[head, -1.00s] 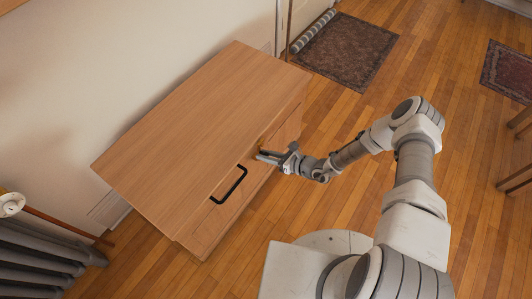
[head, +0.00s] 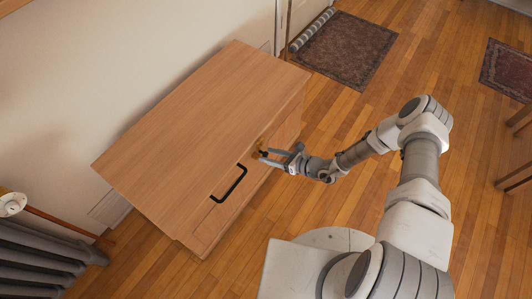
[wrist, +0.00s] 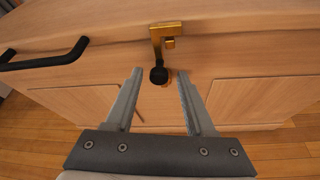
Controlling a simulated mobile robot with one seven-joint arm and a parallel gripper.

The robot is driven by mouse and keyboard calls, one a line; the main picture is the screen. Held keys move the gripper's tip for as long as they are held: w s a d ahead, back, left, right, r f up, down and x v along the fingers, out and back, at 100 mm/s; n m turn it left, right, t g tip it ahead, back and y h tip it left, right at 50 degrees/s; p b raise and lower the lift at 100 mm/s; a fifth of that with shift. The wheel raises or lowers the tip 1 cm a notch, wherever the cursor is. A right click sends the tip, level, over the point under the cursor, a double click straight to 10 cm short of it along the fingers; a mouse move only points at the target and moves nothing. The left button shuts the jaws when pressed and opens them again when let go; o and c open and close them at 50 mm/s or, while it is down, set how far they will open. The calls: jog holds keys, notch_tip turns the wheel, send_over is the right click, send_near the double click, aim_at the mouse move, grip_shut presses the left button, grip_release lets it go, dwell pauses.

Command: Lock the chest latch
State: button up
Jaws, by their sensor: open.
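The wooden chest (head: 200,135) stands against the wall with its lid down. In the wrist view, a brass latch (wrist: 158,38) sits at the top edge of the chest's front, with a black round knob (wrist: 158,76) hanging below it. A small part of the latch shows in the head view (head: 262,152), close to my fingertips. My gripper (wrist: 158,72) is open, with one finger on each side of the knob in the picture. I cannot tell whether either finger touches the knob. Nothing is held.
A black handle (head: 229,184) is on the chest's front edge, left of the latch. A radiator (head: 45,262) stands at the lower left.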

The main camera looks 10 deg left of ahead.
jog(key=p+v, duration=0.3)
jog(key=v, duration=1.2)
jog(key=shift+r, duration=0.1)
jog(key=w+d+r+n+g+h, duration=0.1)
jog(key=d+r+n+g+h, duration=0.1)
jog(key=r+n, duration=0.8)
jog(key=d+r+n+g+h, duration=0.2)
jog(key=r+n+g, duration=0.15)
jog(key=r, duration=1.25)
jog(key=s+d+r+n+t+h, duration=0.25)
jog(key=s+r+n, duration=0.2)
jog(key=r, duration=0.35)
jog(key=s+d+r+n+t+h, duration=0.2)
jog(key=s+r+n+h, duration=0.15)
jog(key=s+r, duration=0.35)
jog(key=s+d+r+n+t+h, duration=0.2)
jog(key=s+r+n+t+h, duration=0.15)
jog(key=r, duration=0.65)
notch_tip(320, 180, up, 17)
jog(key=p, duration=1.7)
jog(key=shift+s+a+m+g, duration=0.25)
jog(key=shift+s+m+g, duration=0.15)
jog(key=shift+g, duration=0.05)
